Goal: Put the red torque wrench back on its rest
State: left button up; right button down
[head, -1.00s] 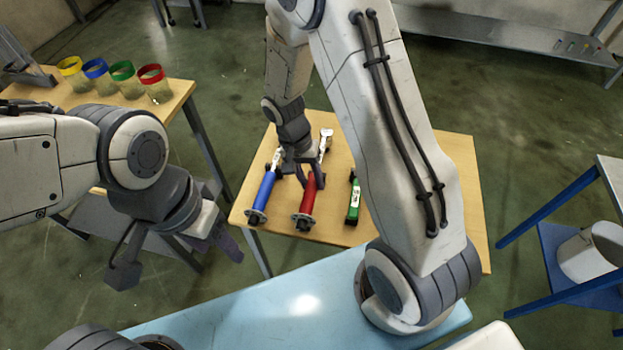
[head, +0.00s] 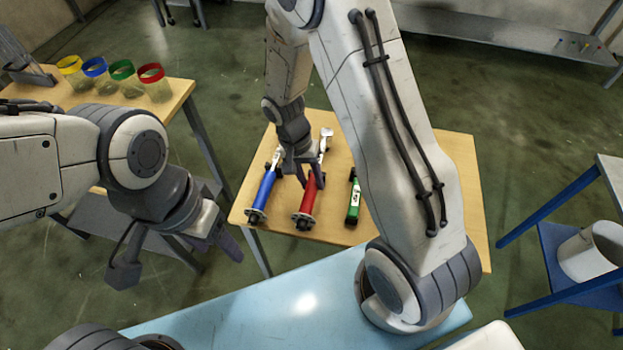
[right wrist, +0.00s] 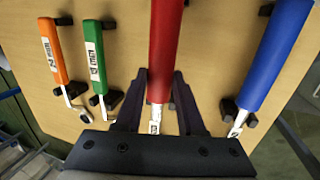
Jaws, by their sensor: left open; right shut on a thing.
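The red torque wrench (head: 309,196) lies lengthwise over the wooden table, between the blue wrench (head: 263,190) and the green wrench (head: 353,200). My right gripper (head: 303,180) is around the red wrench near where the handle meets the metal shaft, and is shut on it. In the right wrist view the red handle (right wrist: 165,45) runs up between the two dark fingers (right wrist: 160,95). The red wrench's rest is largely hidden, and I cannot tell whether the wrench touches it. My left gripper (head: 222,240) is open and empty, left of the table.
An orange wrench (right wrist: 54,55) lies beyond the green one in the right wrist view. Black rests (right wrist: 239,110) hold the neighbouring wrenches close by. A side table with several coloured-rim jars (head: 152,82) stands at left. A light blue surface (head: 290,305) is in front.

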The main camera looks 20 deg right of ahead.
jog(key=shift+f+b, duration=1.1)
jog(key=shift+f, duration=0.25)
jog(key=shift+c, duration=2.2)
grip_release()
jog(key=v, duration=1)
jog(key=s+a+r+n+t+y+p, duration=0.1)
jog(key=s+a+r+n, duration=0.4)
jog(key=s+n, duration=0.2)
jog(key=s+a+r+n+t+y+p, duration=0.1)
jog(key=s+a+r+n, duration=0.4)
jog(key=s, duration=0.7)
jog(key=shift+s+a+r+n+y, duration=0.3)
jog(key=shift+r+n+y, duration=0.2)
jog(key=shift+r+n, duration=0.45)
